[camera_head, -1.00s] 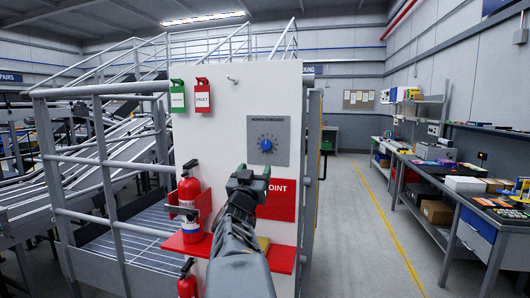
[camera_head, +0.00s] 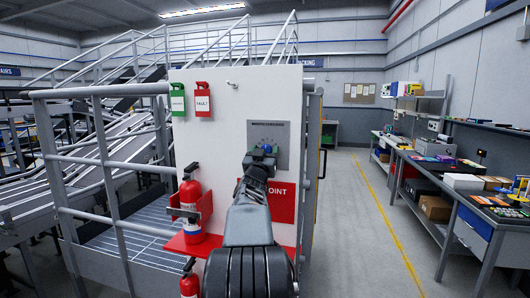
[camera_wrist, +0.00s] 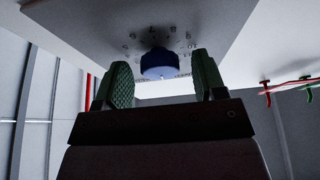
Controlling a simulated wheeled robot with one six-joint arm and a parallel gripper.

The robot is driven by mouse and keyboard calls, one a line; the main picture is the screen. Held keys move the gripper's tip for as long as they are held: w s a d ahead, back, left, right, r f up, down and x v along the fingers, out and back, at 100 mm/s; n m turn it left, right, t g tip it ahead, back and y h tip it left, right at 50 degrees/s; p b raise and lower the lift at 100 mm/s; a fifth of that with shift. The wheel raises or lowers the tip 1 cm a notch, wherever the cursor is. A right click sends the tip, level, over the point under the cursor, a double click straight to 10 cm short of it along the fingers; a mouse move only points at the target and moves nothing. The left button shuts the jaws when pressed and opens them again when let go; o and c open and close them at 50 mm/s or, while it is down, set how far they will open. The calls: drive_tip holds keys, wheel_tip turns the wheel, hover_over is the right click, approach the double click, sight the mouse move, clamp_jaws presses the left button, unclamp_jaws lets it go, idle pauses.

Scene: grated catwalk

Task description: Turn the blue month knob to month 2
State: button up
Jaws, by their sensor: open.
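The blue month knob (camera_head: 267,149) sits on a grey dial plate (camera_head: 283,135) on the white panel. In the head view my gripper (camera_head: 261,157) is in front of the knob and covers its lower part. In the wrist view the knob (camera_wrist: 158,64) shows just beyond and between the two green fingertips of my gripper (camera_wrist: 161,80). The fingers are apart, one on each side, with a gap to the knob. Marks ring the knob on the plate, but they are too small and dark to read, so its setting cannot be told.
A green tag (camera_head: 177,98) and a red tag (camera_head: 202,99) hang at the panel's upper left. A fire extinguisher (camera_head: 191,202) stands on a red shelf at lower left. A red sign (camera_head: 283,202) is below the dial. The aisle at right is clear.

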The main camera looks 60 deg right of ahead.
drive_tip(key=c, duration=0.9)
drive_tip(key=shift+w+r+m+g, duration=0.1)
drive_tip(key=shift+m+g, duration=1)
drive_tip(key=shift+m, duration=0.95)
drive_tip(key=shift+w+m+g, duration=0.1)
drive_tip(key=shift+m+g, duration=1)
drive_tip(key=shift+m, duration=1.25)
drive_tip(key=shift+s, duration=0.1)
drive_tip(key=o, duration=0.9)
